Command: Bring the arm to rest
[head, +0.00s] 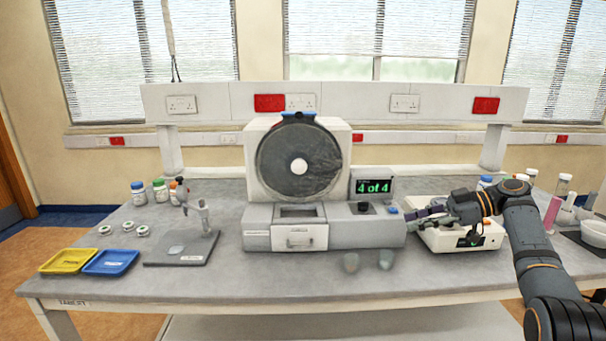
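My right gripper (430,214) is over the small cream-coloured bench instrument (486,241) on the right half of the bench. Its arm comes in from the lower right, and the fingers point left. The fingers are small and dark against the instrument, and I cannot tell whether they are open or shut or hold anything. I cannot tell whether they touch the instrument. My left gripper is not in view.
A tester with a round dark drum (299,165) stands mid-bench; its display (373,188) reads "4 of 4". Yellow (68,261) and blue (111,262) trays lie at left. A pink cylinder (552,212) and glassware are right of my arm.

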